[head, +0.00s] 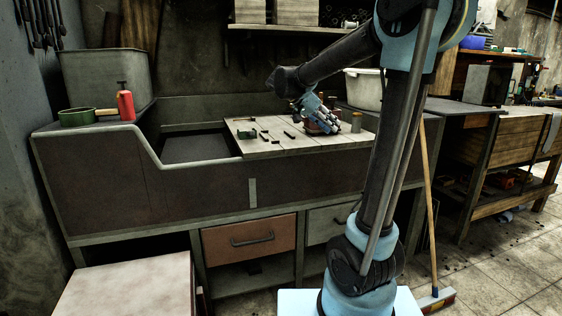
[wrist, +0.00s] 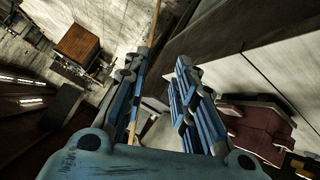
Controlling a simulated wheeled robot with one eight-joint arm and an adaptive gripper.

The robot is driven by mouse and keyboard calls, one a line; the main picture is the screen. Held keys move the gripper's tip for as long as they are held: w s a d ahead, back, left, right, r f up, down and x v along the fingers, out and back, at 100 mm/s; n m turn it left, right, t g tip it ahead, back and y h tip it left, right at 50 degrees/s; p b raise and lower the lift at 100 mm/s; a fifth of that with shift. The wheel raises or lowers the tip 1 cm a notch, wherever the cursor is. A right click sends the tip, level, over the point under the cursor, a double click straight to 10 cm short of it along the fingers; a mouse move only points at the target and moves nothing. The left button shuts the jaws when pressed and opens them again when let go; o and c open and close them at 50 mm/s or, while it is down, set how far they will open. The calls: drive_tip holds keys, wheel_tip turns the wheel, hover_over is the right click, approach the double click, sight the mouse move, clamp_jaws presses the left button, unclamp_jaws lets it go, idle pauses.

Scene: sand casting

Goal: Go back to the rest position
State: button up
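My gripper (head: 322,117) is over the right part of the pale board (head: 262,150) on the workbench, close to a dark red object (head: 312,130) that it partly hides. In the wrist view my gripper (wrist: 158,75) has its two blue fingers apart, with nothing held between them. The red object (wrist: 262,128) lies to the right of the fingers there, apart from them. My arm reaches from the right over the bench, bent at the elbow.
Several small dark tools lie on the board, with a small can (head: 356,122) at its right. A green pan (head: 77,117) and a red bottle (head: 125,102) stand on the left ledge. A broom (head: 430,200) leans at the bench's right.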

drive_tip(key=s+f+n+y, duration=0.4)
drive_tip(key=s+f, duration=0.8)
drive_tip(key=s, duration=0.3)
drive_tip(key=s+d+f+n+y, duration=0.1)
drive_tip(key=s+f+n+y, duration=0.4)
drive_tip(key=s+f, duration=0.8)
drive_tip(key=shift+s+f+n+y, duration=0.25)
drive_tip(key=shift+s+n, duration=0.35)
drive_tip(key=shift+s, duration=0.55)
drive_tip(key=shift+w+d+f+g, duration=0.1)
drive_tip(key=shift+w+f+g, duration=0.15)
drive_tip(key=shift+w, duration=0.25)
drive_tip(key=shift+o, duration=1)
drive_tip(key=shift+s+r, duration=0.1)
